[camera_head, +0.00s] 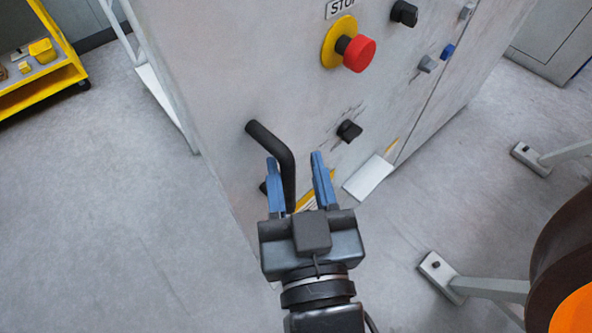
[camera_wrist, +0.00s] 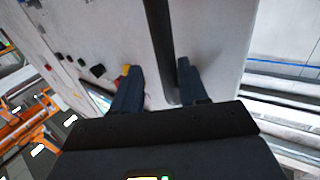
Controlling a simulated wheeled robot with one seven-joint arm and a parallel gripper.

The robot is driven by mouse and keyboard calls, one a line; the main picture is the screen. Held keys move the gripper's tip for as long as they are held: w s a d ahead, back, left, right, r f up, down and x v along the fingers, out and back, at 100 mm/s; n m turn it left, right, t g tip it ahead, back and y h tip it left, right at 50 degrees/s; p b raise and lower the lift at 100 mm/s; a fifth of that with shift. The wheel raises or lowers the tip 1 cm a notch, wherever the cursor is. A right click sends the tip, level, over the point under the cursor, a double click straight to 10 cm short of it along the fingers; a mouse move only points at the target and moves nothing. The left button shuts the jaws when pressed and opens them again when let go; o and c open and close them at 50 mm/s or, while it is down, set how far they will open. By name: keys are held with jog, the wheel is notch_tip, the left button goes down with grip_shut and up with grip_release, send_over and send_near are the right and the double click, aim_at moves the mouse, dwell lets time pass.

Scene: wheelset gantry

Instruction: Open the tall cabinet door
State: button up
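The tall grey cabinet (camera_head: 215,60) stands in front of me, its door face turned toward my gripper. A black bar handle (camera_head: 272,143) is fixed near the left edge of that face. My gripper (camera_head: 296,163) is open at the handle, with its blue fingers apart. In the wrist view the handle (camera_wrist: 160,45) runs between the two fingers of my gripper (camera_wrist: 157,75), with a visible gap to the left finger. The lower end of the handle is hidden behind my gripper. I cannot tell if either finger touches it.
A red stop button (camera_head: 359,54), a black knob (camera_head: 349,131) and several switches stick out of the cabinet face. A yellow cart (camera_head: 45,88) stands at the far left. Metal feet (camera_head: 440,275) and a brown wheel (camera_head: 560,240) are at the right. The left floor is clear.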

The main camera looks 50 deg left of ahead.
jog(key=shift+s, duration=0.15)
jog(key=b+v, duration=0.2)
jog(key=v, duration=0.5)
jog(key=shift+s+d, duration=0.2)
jog(key=shift+d, duration=0.1)
dwell(0.5)
